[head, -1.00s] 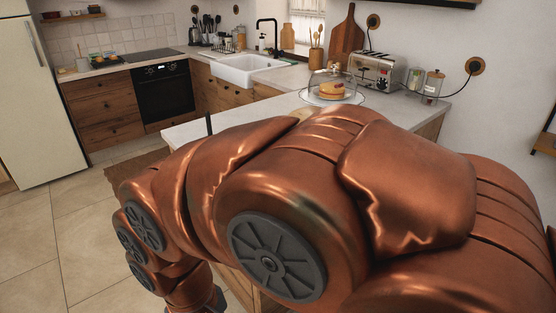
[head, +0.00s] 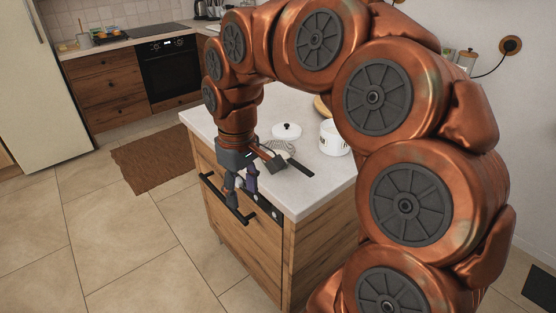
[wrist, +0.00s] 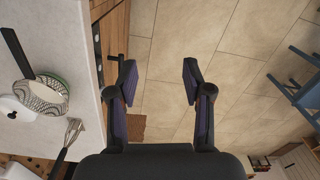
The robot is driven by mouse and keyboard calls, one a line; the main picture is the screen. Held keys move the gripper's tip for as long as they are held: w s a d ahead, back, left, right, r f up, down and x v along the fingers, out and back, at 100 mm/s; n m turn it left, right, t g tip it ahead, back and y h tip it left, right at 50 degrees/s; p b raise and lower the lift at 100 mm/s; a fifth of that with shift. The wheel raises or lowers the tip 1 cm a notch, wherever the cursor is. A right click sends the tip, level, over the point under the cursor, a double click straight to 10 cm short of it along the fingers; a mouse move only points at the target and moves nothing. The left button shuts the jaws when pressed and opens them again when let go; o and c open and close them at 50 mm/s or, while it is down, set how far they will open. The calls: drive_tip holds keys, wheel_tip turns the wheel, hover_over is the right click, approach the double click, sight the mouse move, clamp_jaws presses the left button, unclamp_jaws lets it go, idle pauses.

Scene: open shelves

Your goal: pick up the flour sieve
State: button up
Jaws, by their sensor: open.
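My gripper (head: 241,203) points down in front of the counter's drawer side, beyond the counter edge. In the wrist view my gripper (wrist: 156,82) has its fingers wide apart over the floor, empty, well to the right of the sieve.
A whisk (wrist: 74,128) lies close by the sieve. A white lid (head: 287,130) and a white pot (head: 333,139) stand on the counter (head: 318,191). A black bar handle (head: 224,199) sticks out from the front beside my gripper. The tiled floor (head: 130,245) is open.

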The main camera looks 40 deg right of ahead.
drive_tip(key=w+d+m, duration=0.1)
drive_tip(key=w+d, duration=0.5)
drive_tip(key=d, duration=0.5)
drive_tip(key=m, duration=0.2)
hover_over(299, 165)
drive_tip(key=shift+s+a+f+b, duration=0.1)
drive_tip(key=shift+s+f+b, duration=0.1)
drive_tip(key=shift+f, duration=0.4)
drive_tip(key=shift+s+f+b, duration=0.2)
drive_tip(key=shift+f, duration=0.35)
drive_tip(key=shift+s+d+f, duration=0.1)
drive_tip(key=shift+d+f, duration=0.05)
drive_tip(key=shift+d, duration=0.15)
drive_tip(key=shift+f, duration=0.25)
drive_tip(key=shift+w+a+f+p, duration=0.15)
drive_tip(key=shift+f+p, duration=0.2)
drive_tip(key=shift+f, duration=0.85)
drive_tip(key=shift+w+f+p, duration=0.1)
drive_tip(key=shift+f+p, duration=0.3)
drive_tip(key=shift+f, duration=0.8)
drive_tip(key=shift+w+a+f+p, duration=0.15)
drive_tip(key=shift+f+p, duration=0.2)
drive_tip(key=shift+f, duration=0.85)
drive_tip(key=shift+c, duration=0.3)
clamp_jaws()
